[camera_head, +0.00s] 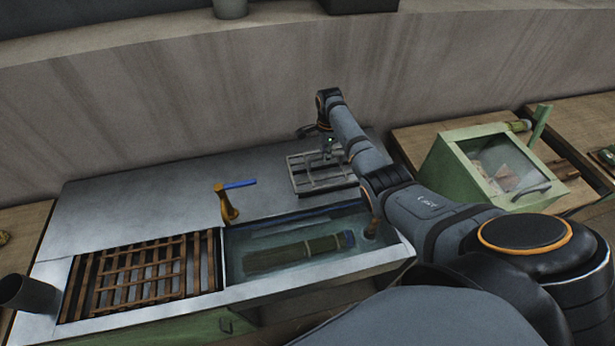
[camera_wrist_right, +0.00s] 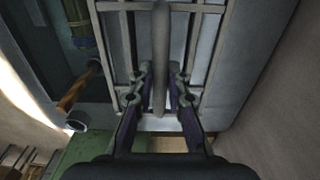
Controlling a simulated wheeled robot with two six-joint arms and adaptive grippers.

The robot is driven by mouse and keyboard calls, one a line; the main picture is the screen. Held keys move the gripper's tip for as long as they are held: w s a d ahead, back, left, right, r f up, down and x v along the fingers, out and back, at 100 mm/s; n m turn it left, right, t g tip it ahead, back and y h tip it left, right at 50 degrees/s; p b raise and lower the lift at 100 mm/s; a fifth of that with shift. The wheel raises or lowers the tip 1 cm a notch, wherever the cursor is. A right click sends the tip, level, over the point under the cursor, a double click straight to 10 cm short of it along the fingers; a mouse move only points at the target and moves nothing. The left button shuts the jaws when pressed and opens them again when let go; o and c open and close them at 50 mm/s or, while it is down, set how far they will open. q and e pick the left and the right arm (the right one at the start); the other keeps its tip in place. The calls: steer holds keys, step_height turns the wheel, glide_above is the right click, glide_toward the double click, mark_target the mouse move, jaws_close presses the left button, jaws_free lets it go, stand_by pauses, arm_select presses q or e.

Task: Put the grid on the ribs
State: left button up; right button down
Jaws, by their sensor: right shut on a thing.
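A grey grid (camera_head: 316,181) of crossing bars is at the back right of the metal counter. It fills the upper middle of the right wrist view (camera_wrist_right: 121,7), with a raised bar along its centre. My right gripper (camera_head: 327,146) is over the grid; in the wrist view its fingers (camera_wrist_right: 159,88) are shut on that central bar. I cannot tell whether the grid touches the counter. Brown ribs (camera_head: 210,262) run lengthwise across the left basin, with a brown lattice of crossing slats (camera_head: 142,272) among them. My left gripper is not in view.
A water-filled basin with a bundle of green stalks (camera_head: 292,253) lies right of the ribs. A brass tap with a blue lever (camera_head: 228,205) stands behind it. A green glass-topped box (camera_head: 497,165) is at the right. The counter's back left is clear.

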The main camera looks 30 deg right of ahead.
mark_target(327, 165)
steer(key=shift+w+d+r, duration=0.15)
steer(key=shift+d+r, duration=0.15)
steer(key=shift+d, duration=0.15)
steer(key=shift+r, duration=0.15)
steer(key=shift+f+b, duration=0.2)
steer(key=shift+b, duration=0.1)
step_height(327, 165, down, 2)
steer(key=shift+b, duration=1.05)
steer(key=shift+f+b, duration=1.25)
steer(key=shift+f, duration=0.9)
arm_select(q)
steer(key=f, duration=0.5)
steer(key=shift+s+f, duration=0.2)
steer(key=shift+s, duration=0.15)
